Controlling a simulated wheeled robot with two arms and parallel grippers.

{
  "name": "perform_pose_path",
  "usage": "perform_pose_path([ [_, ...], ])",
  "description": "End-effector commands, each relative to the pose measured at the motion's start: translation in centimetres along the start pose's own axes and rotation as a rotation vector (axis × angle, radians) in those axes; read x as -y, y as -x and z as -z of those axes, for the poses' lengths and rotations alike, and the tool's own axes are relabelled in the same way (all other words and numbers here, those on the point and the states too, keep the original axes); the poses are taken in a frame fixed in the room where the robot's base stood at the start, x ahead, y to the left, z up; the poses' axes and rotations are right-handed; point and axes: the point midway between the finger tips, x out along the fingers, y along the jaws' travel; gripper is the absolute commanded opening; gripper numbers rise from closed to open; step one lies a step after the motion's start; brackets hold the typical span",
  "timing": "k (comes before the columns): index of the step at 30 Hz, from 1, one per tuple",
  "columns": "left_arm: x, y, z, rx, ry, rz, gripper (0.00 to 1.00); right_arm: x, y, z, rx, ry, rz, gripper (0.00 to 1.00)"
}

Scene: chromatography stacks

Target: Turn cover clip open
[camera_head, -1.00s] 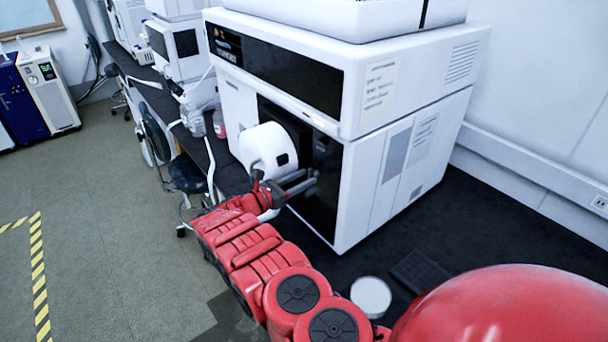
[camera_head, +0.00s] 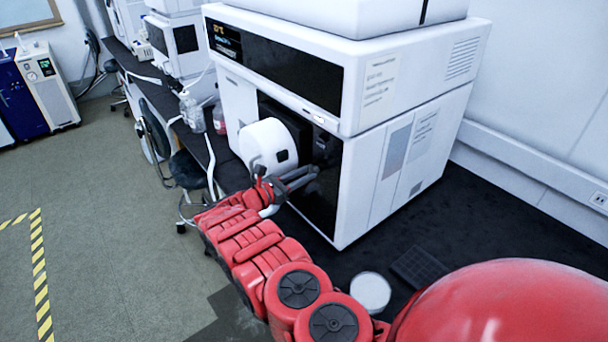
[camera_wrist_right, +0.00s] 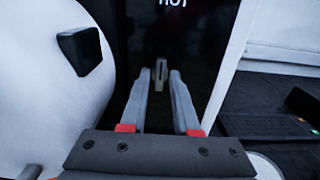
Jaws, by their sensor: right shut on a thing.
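The cover clip (camera_wrist_right: 161,72) is a small grey upright piece on the dark front of the white instrument (camera_head: 365,190). In the wrist view it stands between the two grey fingertips of my right gripper (camera_wrist_right: 160,76), below the lettering "HOT". My right gripper (camera_head: 309,176) is shut on the clip, with its fingers pointing at the dark panel. In the head view the clip is too small and too covered by the fingers to make out. My left gripper is not in view.
A white rounded cover (camera_head: 266,147) with a black square sticks out close to the left of my right gripper. It also fills the left of the wrist view (camera_wrist_right: 45,100). A round white lid (camera_head: 370,292) and a dark rack (camera_head: 419,267) lie on the black bench.

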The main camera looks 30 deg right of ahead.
Motion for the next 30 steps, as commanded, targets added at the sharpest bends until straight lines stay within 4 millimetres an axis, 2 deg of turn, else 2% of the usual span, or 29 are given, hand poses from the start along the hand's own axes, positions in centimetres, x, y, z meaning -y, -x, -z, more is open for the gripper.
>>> perform_pose_path([
  [8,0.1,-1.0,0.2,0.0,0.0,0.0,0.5,0.0,0.0,-0.2,-0.001,-0.138,-0.001,0.0],
  [21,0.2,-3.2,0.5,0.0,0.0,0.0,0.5,0.1,0.1,-0.1,-0.001,-0.545,-0.001,0.0],
  [30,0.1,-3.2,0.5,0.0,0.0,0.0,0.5,0.3,0.1,0.3,0.001,-0.783,-0.002,0.0],
])
